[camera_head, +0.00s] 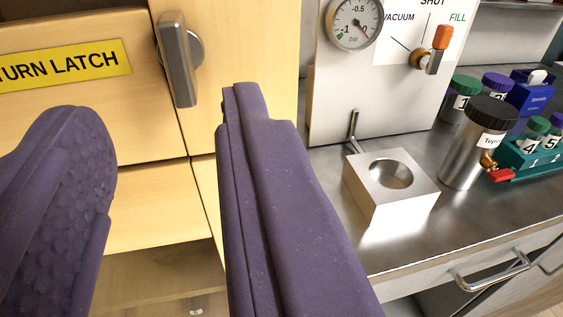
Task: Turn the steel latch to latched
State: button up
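The steel latch (179,62) is a grey bar on a round base, mounted on the light wood front at the upper left. It hangs nearly vertical, its lower end tilted slightly to the right. My gripper (165,105) is open, with two purple fingers spread apart. The latch shows in the gap between the fingertips, beyond and above them. Nothing is between the fingers, and no contact with the latch shows.
A metal panel with a gauge (354,22) and an orange-tipped valve handle (436,48) stands right. On the steel counter are a metal block (391,185) with a round recess, a black-capped canister (478,142), a green rack (528,155) and jars. A drawer handle (490,272) sticks out below.

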aim_at(175, 62)
jog(key=b+x, duration=0.1)
jog(key=x, duration=0.5)
jog(key=shift+w+a, duration=0.1)
jog(key=shift+w, duration=0.2)
jog(key=shift+w+a, duration=0.2)
jog(key=shift+w, duration=0.25)
grip_shut()
